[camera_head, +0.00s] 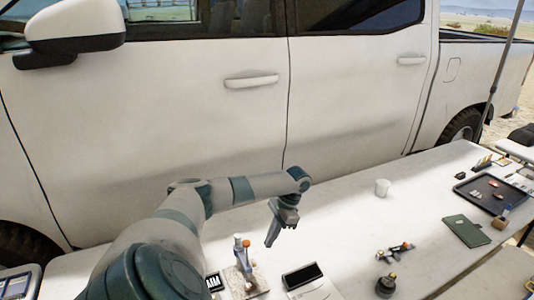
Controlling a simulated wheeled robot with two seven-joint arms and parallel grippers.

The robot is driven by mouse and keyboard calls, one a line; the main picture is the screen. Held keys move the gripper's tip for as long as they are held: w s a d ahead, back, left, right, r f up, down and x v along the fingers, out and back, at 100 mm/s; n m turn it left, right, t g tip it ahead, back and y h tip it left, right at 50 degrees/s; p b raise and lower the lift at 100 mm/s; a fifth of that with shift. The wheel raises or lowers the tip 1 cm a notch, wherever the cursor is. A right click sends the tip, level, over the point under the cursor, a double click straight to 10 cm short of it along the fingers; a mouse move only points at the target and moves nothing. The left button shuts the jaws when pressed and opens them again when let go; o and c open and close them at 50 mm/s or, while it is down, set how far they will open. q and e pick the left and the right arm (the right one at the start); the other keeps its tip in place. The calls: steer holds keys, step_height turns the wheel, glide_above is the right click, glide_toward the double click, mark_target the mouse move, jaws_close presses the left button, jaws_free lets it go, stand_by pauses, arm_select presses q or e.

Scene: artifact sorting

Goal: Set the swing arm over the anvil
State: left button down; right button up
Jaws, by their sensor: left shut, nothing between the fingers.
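My left gripper (271,240) hangs above the white table, pointing down, with its fingers shut and empty. It is to the right of a small stand (242,262) with a pale base and an upright post capped in orange, apart from it in the picture. This stand may be the one with the swing arm and anvil; those parts are too small to tell apart, and its left side is near my arm. A small metal device with an orange part (396,251) lies further right. My right gripper is not in view.
A white truck (190,110) stands behind. The table's middle is clear.

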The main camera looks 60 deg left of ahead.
arm_select(q)
steer(key=b+v, duration=0.1)
steer(key=v, duration=0.3)
steer(key=shift+w+r, duration=0.2)
steer(key=shift+r, duration=0.15)
stand_by(0.3)
